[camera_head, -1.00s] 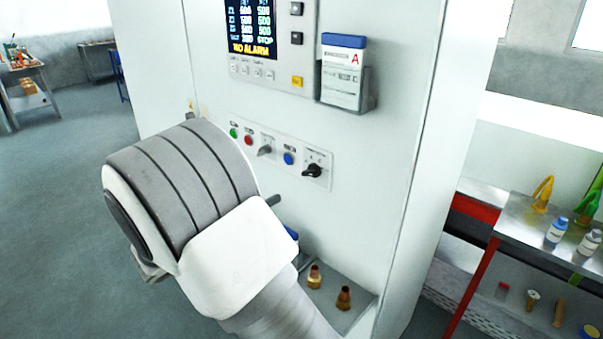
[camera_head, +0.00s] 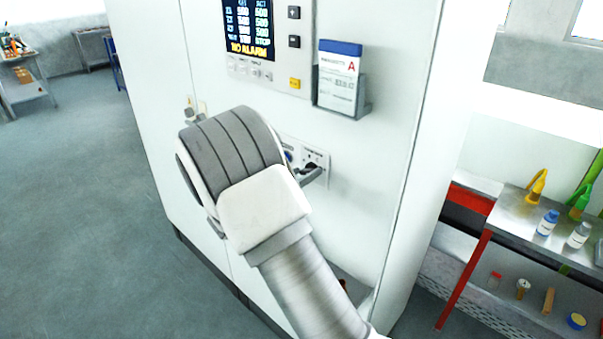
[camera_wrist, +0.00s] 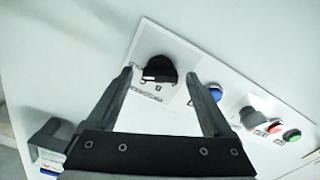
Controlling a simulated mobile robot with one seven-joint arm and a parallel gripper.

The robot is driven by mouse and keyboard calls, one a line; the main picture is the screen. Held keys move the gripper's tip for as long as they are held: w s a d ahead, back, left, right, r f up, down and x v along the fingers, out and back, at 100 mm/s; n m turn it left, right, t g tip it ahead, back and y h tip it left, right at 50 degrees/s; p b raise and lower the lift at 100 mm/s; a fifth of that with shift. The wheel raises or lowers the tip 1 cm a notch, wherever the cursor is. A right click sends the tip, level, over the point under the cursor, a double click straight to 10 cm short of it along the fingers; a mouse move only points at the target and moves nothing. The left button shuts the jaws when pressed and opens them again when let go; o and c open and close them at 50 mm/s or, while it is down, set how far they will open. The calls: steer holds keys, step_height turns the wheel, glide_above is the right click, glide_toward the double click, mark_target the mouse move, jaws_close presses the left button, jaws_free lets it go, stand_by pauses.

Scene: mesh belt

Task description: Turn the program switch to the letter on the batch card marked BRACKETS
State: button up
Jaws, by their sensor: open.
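The program switch (camera_wrist: 158,68) is a black knob on a white plate in the wrist view. In the head view the switch (camera_head: 312,169) is partly covered by my gripper (camera_head: 311,177). In the wrist view my open gripper (camera_wrist: 160,76) has one finger on each side of the knob, with nothing held; contact cannot be told. The knob's letters are too small to read. The batch card (camera_head: 338,75) has a blue top and a red letter A, and stands in a grey holder (camera_head: 345,107) on the cabinet.
A blue button (camera_wrist: 213,92) sits beside one fingertip. A grey selector (camera_wrist: 250,117), a red button (camera_wrist: 274,127) and a green button (camera_wrist: 292,135) lie further along. The screen (camera_head: 249,29) shows NO ALARM. A bench with bottles (camera_head: 547,222) stands right.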

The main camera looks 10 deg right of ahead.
jaws_close()
stand_by(0.3)
